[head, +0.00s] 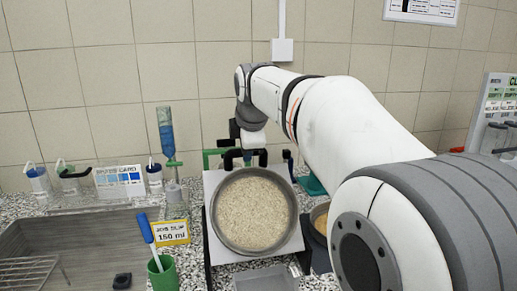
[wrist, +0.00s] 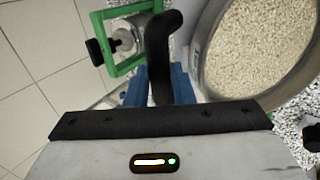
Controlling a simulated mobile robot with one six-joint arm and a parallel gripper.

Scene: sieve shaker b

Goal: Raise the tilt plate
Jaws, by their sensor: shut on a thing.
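The tilt plate (head: 213,182) is a pale square plate in the middle of the head view. A round metal sieve (head: 253,210) full of pale grains rests on it and covers most of it. The sieve rim and grains (wrist: 262,45) also show at the upper right of the wrist view. My gripper (head: 252,152) is at the plate's far edge. In the wrist view my gripper (wrist: 160,88) has its blue fingers on both sides of a black bent handle (wrist: 163,35), shut on it. The plate's exact tilt is hard to tell.
A green frame (wrist: 122,45) with a black knob stands beside the handle. A steel sink (head: 85,235), a yellow card (head: 171,233) and a green cup (head: 162,275) are left of the plate. A bowl (head: 321,222) is close on the right. A tiled wall is behind.

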